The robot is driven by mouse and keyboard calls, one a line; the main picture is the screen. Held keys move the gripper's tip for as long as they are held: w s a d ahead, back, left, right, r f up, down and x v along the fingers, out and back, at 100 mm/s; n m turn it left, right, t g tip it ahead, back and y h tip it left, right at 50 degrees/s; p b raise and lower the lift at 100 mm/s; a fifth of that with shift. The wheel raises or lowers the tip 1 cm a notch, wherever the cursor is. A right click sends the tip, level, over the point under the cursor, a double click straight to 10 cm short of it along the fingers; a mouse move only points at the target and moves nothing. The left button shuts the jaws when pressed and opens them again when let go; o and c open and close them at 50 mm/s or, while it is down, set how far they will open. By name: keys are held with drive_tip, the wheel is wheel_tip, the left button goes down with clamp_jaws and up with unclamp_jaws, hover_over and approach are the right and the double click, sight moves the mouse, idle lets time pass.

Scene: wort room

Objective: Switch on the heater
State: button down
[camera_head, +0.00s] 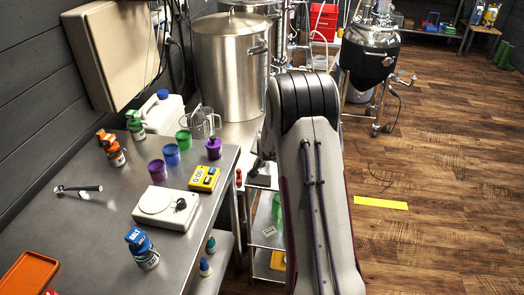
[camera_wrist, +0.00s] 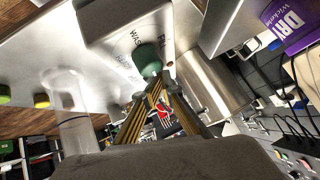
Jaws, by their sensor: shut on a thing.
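In the wrist view a pale grey box (camera_wrist: 112,28) with partly hidden dark lettering carries a rounded green knob (camera_wrist: 147,57). My gripper (camera_wrist: 159,77) reaches up to this knob. Its two fingers come together at the knob's lower edge and appear shut on it. The fingertips hide part of the knob, and I cannot read its setting. In the head view my arm stretches away from the camera and hides my gripper and the knob. I cannot tell for certain which thing is the heater.
A large steel pot (camera_head: 228,68) stands left of my arm. The steel table (camera_head: 105,215) holds several cups and bottles, a yellow meter (camera_head: 204,178) and a white device (camera_head: 165,209). A steel vessel (camera_head: 369,50) stands back right. The wooden floor (camera_head: 440,200) at right is mostly clear.

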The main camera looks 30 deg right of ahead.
drive_tip(key=shift+s+d+f, duration=0.1)
drive_tip(key=shift+s+f, duration=0.35)
drive_tip(key=shift+f, duration=0.05)
drive_tip(key=shift+w+r, duration=0.1)
drive_tip(key=shift+r, duration=0.65)
drive_tip(key=r, duration=0.3)
drive_tip(key=shift+w+r, duration=0.25)
drive_tip(key=v, duration=0.4)
drive_tip(key=w+a+v, duration=0.1)
drive_tip(key=v, duration=0.1)
drive_tip(key=shift+s+a+r, duration=0.25)
drive_tip(key=shift+r, duration=0.25)
drive_tip(key=shift+a+v, duration=0.2)
drive_tip(key=shift+v, duration=1.25)
drive_tip(key=shift+w, duration=0.15)
